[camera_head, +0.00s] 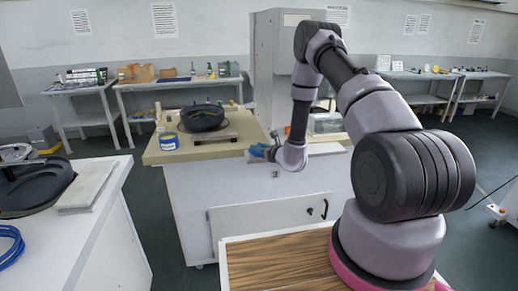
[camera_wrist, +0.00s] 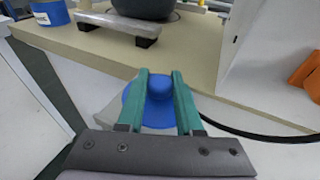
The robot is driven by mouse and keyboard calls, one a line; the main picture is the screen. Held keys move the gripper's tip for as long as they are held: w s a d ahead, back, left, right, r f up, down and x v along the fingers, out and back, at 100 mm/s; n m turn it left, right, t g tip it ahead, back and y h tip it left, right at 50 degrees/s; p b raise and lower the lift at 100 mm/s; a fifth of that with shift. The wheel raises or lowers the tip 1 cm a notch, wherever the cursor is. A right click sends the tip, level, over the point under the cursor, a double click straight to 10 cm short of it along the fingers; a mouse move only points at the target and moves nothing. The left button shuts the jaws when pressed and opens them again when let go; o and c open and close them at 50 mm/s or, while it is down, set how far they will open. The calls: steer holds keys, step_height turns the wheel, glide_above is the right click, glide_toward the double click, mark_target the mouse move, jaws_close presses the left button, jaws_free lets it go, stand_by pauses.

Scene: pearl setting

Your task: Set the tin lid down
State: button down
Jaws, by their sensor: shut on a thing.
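The tin lid (camera_wrist: 160,88) is a blue disc with a raised round knob. In the wrist view it sits between the two green fingers of my gripper (camera_wrist: 160,75), which is shut on the knob. In the head view my gripper (camera_head: 271,152) holds the blue lid (camera_head: 257,150) at the front edge of the cream worktop (camera_head: 222,151). I cannot tell whether the lid touches anything below. A blue tin with a pale label (camera_head: 169,142) stands on the worktop's left part; it also shows in the wrist view (camera_wrist: 50,12).
A tall white cabinet (camera_head: 272,65) rises behind the worktop. A dark cable (camera_wrist: 255,134) runs right of the lid. Worktop between tin and lid is mostly clear.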

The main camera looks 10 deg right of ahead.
steer(key=shift+f, duration=0.25)
steer(key=c, duration=0.6)
jaws_free()
steer(key=shift+o, duration=0.2)
steer(key=shift+r, duration=0.1)
